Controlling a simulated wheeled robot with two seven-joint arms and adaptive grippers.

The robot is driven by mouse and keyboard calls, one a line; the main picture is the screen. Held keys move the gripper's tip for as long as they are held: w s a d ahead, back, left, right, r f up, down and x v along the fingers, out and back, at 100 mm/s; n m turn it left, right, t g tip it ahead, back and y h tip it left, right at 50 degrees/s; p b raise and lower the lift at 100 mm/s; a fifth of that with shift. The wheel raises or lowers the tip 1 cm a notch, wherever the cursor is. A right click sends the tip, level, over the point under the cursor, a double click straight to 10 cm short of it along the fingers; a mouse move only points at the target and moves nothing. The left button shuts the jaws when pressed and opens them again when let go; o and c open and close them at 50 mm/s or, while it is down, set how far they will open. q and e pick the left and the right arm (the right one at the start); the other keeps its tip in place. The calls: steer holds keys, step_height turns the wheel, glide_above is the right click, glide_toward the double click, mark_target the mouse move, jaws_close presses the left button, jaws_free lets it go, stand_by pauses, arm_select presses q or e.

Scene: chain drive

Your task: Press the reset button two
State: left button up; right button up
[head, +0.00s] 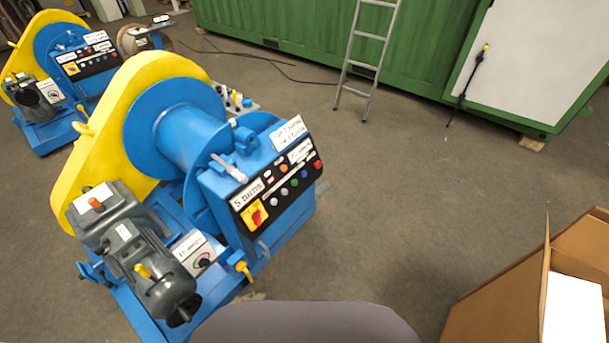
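A blue machine (172,128) with a yellow chain guard (105,125) stands at the left of the head view. Its black control panel (243,221) faces right and carries a row of small buttons. An orange one (284,168) sits above the row. A red switch (257,216) on a yellow plate is at the panel's near end. I cannot read which one is reset button two. Neither gripper is in view.
A similar blue and yellow machine (62,45) stands behind at the far left. An open cardboard box (497,300) is at the lower right. A ladder (369,35) leans on a green container (290,30). The floor right of the near machine is clear.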

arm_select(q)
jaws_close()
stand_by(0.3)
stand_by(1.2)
